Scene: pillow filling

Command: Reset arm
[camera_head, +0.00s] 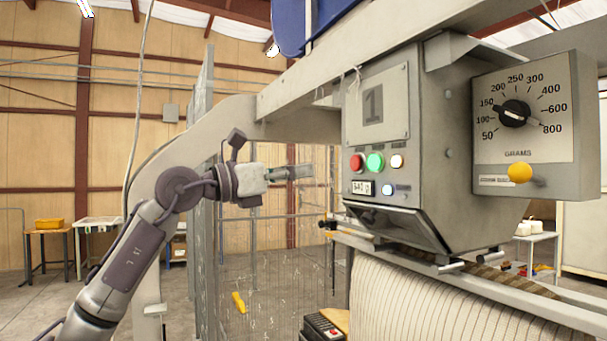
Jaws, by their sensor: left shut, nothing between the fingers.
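My left gripper (306,172) is shut and empty, pointing right in mid-air. It is left of the filling machine's control box (425,110) and apart from its buttons. A striped pillow cover (430,305) hangs below the machine's outlet. My right gripper is not in view.
A wire mesh fence (270,265) stands behind my left arm. A foot pedal box with a red button (325,327) is at the bottom. Tables (50,232) stand at the far left, and a white shelf (537,240) is at the right.

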